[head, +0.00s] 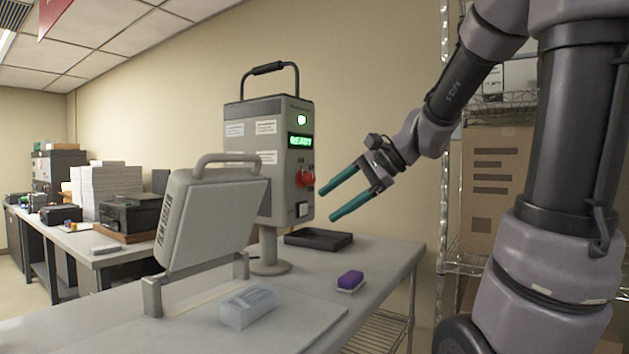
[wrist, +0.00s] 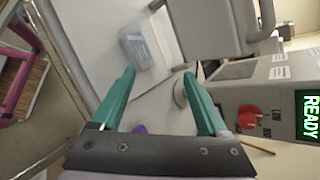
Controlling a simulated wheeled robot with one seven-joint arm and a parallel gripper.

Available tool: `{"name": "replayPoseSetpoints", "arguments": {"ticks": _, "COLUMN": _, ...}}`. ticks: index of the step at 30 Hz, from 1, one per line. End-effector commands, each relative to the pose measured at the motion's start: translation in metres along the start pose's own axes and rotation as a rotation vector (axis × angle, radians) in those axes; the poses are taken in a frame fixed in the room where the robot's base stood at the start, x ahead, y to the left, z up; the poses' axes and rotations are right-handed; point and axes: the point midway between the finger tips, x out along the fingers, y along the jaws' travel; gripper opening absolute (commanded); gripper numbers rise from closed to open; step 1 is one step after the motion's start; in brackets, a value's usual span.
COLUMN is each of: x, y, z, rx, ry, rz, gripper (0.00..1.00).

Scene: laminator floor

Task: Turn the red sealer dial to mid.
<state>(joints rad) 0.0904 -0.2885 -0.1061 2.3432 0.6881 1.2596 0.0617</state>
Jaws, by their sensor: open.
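The red dial (head: 305,177) is on the front face of the grey sealer unit (head: 258,165), below a green READY display (head: 300,140). The dial also shows at the right in the wrist view (wrist: 250,117), with small markings around it; LOW is legible, but its exact setting is hard to read. My gripper (head: 327,206) has two teal fingers, apart and empty. It is in front of the sealer, to the right of the dial and a little below it, not touching it. In the wrist view the fingers (wrist: 160,77) point past the dial toward the table.
The table (head: 385,262) holds a black tray (head: 318,239), a purple-topped block (head: 350,281), a clear box (head: 249,306) and a tilted grey panel with a handle (head: 208,222). A wire shelf with a cardboard box (head: 495,190) stands at right.

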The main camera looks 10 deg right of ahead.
Motion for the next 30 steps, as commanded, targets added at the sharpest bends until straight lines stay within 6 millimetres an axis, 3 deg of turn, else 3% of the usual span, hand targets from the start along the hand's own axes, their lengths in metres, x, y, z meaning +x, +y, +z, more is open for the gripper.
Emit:
{"name": "replayPoseSetpoints", "arguments": {"ticks": 6, "x": 0.008, "y": -0.090, "z": -0.065, "rx": 0.495, "ry": -0.249, "rz": -0.290, "gripper": 0.77}}
{"name": "replayPoseSetpoints", "arguments": {"ticks": 9, "x": 0.002, "y": -0.119, "z": -0.100, "rx": 0.648, "ry": -0.327, "rz": -0.416, "gripper": 0.77}}
{"name": "replayPoseSetpoints", "arguments": {"ticks": 15, "x": -0.009, "y": -0.147, "z": -0.144, "rx": 0.794, "ry": -0.408, "rz": -0.563, "gripper": 0.77}}
{"name": "replayPoseSetpoints", "arguments": {"ticks": 20, "x": -0.003, "y": -0.156, "z": -0.147, "rx": 0.809, "ry": -0.419, "rz": -0.581, "gripper": 0.77}}
{"name": "replayPoseSetpoints", "arguments": {"ticks": 30, "x": 0.045, "y": -0.195, "z": -0.138, "rx": 0.805, "ry": -0.418, "rz": -0.577, "gripper": 0.77}}
